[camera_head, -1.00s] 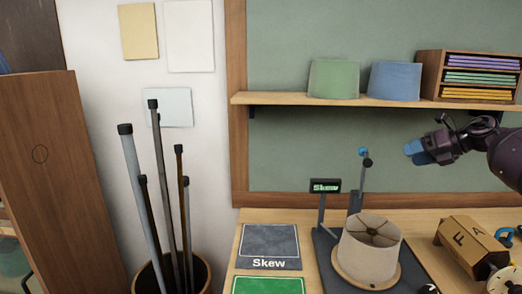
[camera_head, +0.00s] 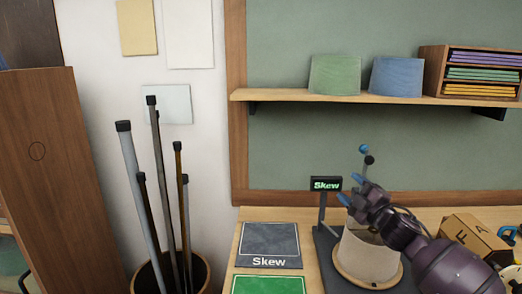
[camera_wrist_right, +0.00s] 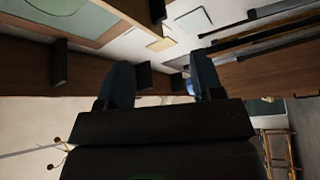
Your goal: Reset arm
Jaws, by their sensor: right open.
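My right gripper (camera_head: 350,188) is in the head view, its blue fingertips apart and pointing to the upper left. It is in front of the cream lampshade (camera_head: 365,258) and hides its upper part. A thin upright arm with a blue knob (camera_head: 364,149) stands just behind the fingers; I cannot tell if they touch it. In the right wrist view, the two fingers of the gripper (camera_wrist_right: 160,80) stand apart with nothing clearly held between them. My left gripper is not in view.
A small "Skew" display (camera_head: 326,184) stands left of the gripper. A dark "Skew" mat (camera_head: 269,245) and a green mat (camera_head: 268,285) lie on the bench. A wooden lettered box (camera_head: 474,238) is at right. A shelf (camera_head: 290,96) with green and blue shades is above.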

